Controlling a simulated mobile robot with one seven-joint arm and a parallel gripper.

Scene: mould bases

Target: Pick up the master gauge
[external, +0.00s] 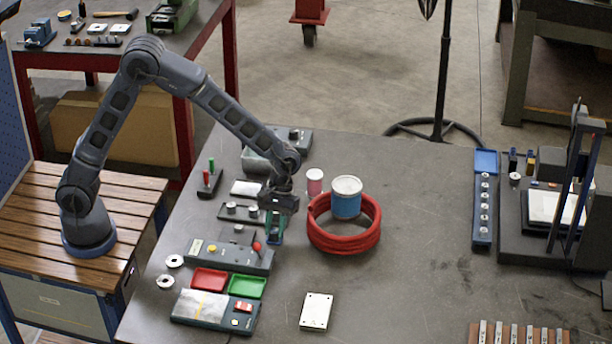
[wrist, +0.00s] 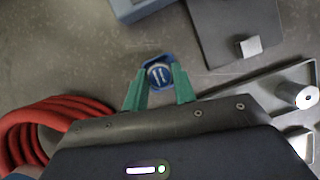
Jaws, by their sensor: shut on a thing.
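My gripper (external: 275,227) points down over the dark table, left of the red coil. In the wrist view its two green fingers (wrist: 160,82) are closed on a small blue piece with a round silvery face and pale marks, which I take to be the master gauge (wrist: 159,73). The gauge sits between the fingertips, with its face towards the wrist camera. In the external view the fingers largely hide it. I cannot tell for sure whether it touches the table.
The red coil (external: 345,240) lies right of my gripper, around or beside a blue tin (external: 347,204). A grey fixture with a red knob (external: 228,258) and red (external: 209,279) and green (external: 247,286) trays are nearer the front. The table's middle right is clear.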

